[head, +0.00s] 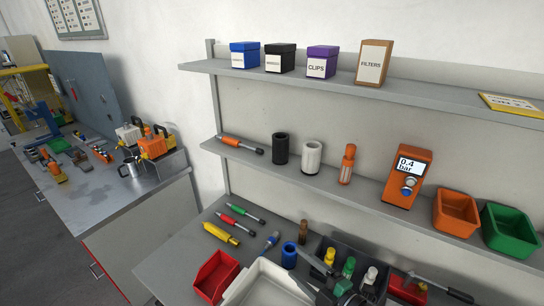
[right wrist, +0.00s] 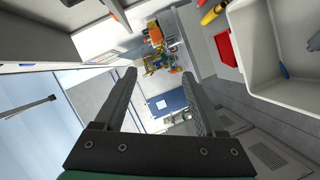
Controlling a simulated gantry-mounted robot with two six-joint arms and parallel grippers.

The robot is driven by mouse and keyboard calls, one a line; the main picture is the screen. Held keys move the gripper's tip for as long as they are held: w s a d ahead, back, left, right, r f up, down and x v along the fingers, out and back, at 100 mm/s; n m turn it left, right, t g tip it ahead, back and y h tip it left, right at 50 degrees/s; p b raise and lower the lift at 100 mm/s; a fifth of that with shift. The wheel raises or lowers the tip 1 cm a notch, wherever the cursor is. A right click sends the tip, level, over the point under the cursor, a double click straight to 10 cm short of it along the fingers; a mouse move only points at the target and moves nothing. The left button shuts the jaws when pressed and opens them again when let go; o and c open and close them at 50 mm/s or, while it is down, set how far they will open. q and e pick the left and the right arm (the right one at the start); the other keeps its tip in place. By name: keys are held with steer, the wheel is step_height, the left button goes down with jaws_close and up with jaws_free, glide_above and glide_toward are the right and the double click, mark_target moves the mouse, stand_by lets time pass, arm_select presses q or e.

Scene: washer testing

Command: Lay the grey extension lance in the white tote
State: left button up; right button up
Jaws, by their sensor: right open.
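The white tote (head: 236,291) stands at the bottom of the head view, cut off by the frame edge. It also shows at the right of the right wrist view (right wrist: 254,68), with a small blue item inside. A grey rod with a black end (head: 440,289) lies at the lower right of the bench; it may be the grey extension lance, but I cannot be sure. My left gripper is not in view.
A red bin (head: 215,276) stands left of the tote. Yellow (head: 221,233), red (head: 238,216) and green (head: 246,212) tools lie behind it. A blue cup (head: 289,256) and a dark holder with bottles (head: 371,262) crowd the right. A shelf (head: 300,180) overhangs the back.

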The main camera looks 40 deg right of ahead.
steer(key=w+a+r+m+t+y, duration=0.1)
steer(key=w+a+r+m+t, duration=0.15)
steer(key=r, duration=0.75)
steer(key=w+a+r+m+t, duration=0.1)
steer(key=w+a+r+t, duration=0.15)
steer(key=r, duration=0.85)
steer(key=s+a+r+m+t, duration=0.2)
steer(key=r, duration=0.6)
steer(key=s+a+r+m+t+y, duration=0.1)
steer(key=s+a+r+m+t, duration=0.1)
steer(key=r, duration=0.6)
steer(key=s+a+r+m+t+y, duration=0.1)
steer(key=s+a+r+m+t, duration=0.1)
steer(key=r, duration=0.7)
steer(key=shift+s+a+m, duration=0.85)
steer(key=shift+s+a, duration=0.2)
steer(key=shift+a, duration=0.2)
steer(key=shift+r, duration=0.1)
